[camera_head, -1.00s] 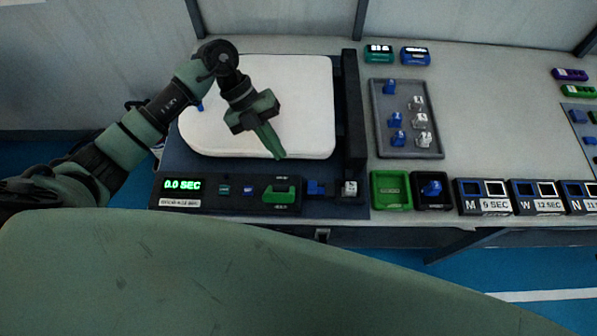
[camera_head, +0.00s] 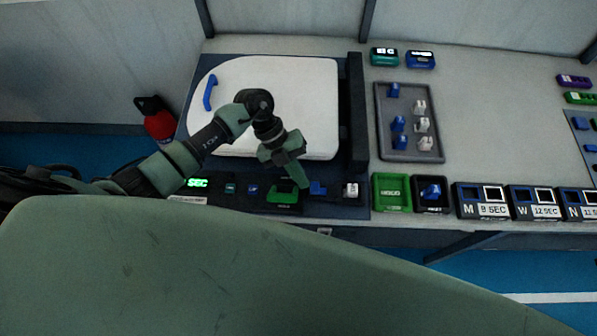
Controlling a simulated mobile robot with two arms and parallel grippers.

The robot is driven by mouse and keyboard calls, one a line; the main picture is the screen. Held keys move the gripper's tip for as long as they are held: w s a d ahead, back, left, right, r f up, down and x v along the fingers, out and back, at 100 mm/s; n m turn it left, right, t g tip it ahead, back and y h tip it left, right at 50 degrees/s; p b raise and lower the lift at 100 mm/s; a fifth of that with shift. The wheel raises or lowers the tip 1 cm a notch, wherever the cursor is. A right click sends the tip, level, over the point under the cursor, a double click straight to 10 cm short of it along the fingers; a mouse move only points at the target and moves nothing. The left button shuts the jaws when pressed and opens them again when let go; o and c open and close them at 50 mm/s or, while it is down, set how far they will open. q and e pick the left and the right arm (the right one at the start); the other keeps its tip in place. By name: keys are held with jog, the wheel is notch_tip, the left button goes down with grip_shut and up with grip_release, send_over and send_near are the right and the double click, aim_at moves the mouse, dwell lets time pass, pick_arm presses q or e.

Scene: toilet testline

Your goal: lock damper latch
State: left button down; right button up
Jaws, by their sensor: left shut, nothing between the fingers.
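My left gripper (camera_head: 303,183) is shut and empty. Its fingertips point down at the front control strip, just above or against the right end of the green latch switch (camera_head: 281,198); I cannot tell whether they touch it. The fingers hide part of the switch. A blue piece (camera_head: 318,188) and a white piece (camera_head: 351,190) sit on the strip just right of the fingers. The white toilet lid (camera_head: 300,85) lies behind the strip, with a blue handle (camera_head: 209,93) at its left. My right gripper is not in view.
A grey tray (camera_head: 378,120) holds several blue and white dampers. A green bin (camera_head: 391,205) and a black bin (camera_head: 445,206) with a blue piece stand right of the strip. A dark upright rail (camera_head: 356,110) borders the lid. A red bottle (camera_head: 158,125) stands left.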

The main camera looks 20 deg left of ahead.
pick_arm(q)
jog(key=shift+w+d, duration=0.2)
jog(key=shift+d, duration=0.4)
jog(key=shift+w+d, duration=0.15)
jog(key=shift+d, duration=0.45)
jog(key=shift+a+r, duration=0.1)
jog(key=shift+r, duration=0.1)
jog(key=p+v, duration=0.4)
jog(key=v, duration=0.5)
jog(key=shift+a+r, duration=0.25)
jog(key=shift+a, duration=0.1)
